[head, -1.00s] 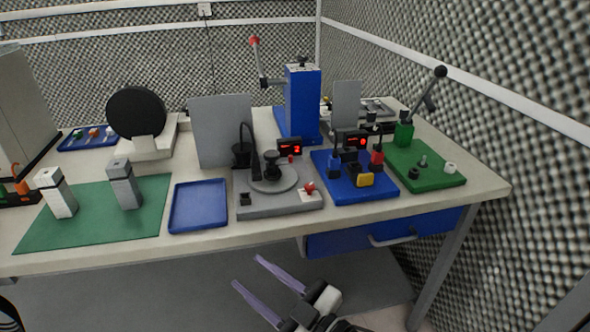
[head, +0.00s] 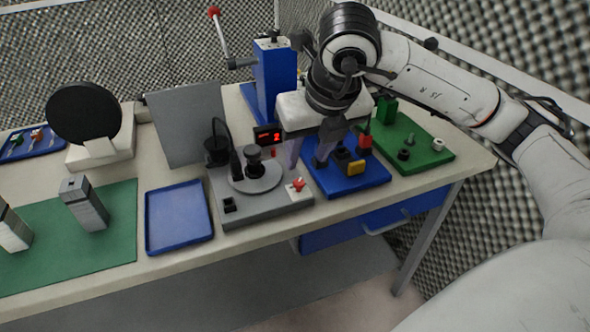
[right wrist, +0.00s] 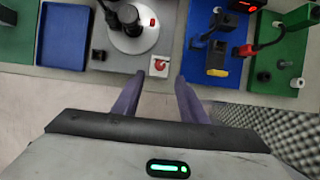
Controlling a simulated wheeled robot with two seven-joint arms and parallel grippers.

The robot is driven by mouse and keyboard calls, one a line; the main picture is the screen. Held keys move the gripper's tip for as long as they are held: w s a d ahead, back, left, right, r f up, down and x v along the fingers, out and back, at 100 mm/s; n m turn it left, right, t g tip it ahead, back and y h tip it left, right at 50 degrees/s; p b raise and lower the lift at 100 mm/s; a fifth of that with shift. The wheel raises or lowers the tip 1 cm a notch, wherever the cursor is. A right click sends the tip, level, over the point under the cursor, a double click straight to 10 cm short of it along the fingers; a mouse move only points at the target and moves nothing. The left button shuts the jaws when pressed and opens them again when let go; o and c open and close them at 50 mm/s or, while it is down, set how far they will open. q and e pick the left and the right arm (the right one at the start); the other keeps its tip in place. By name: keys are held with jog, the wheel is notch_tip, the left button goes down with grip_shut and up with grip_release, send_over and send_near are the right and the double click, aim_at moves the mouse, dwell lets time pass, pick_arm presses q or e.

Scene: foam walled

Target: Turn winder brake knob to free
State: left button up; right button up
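The winder (head: 262,209) is a grey base with a round turntable and a black spindle, standing near the table's front edge. A red knob (head: 297,185) sits on a pale plate at its front right corner; I take it for the brake knob. In the right wrist view the red knob (right wrist: 160,64) lies just beyond the fingertips, in line with the gap between them. My right gripper (head: 308,160) is open and empty, above and behind the knob in the head view. It also shows in the right wrist view (right wrist: 160,82). My left gripper is not in view.
A blue board (head: 350,183) with black, red and yellow parts is close on the right of the winder. A green board (head: 430,152) lies further right. A blue tray (head: 180,216) is on the left. A blue press (head: 275,75) stands behind.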

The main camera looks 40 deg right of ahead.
aim_at(299, 181)
jog(key=x, duration=1)
jog(key=shift+p, duration=0.35)
jog(key=shift+c, duration=0.5)
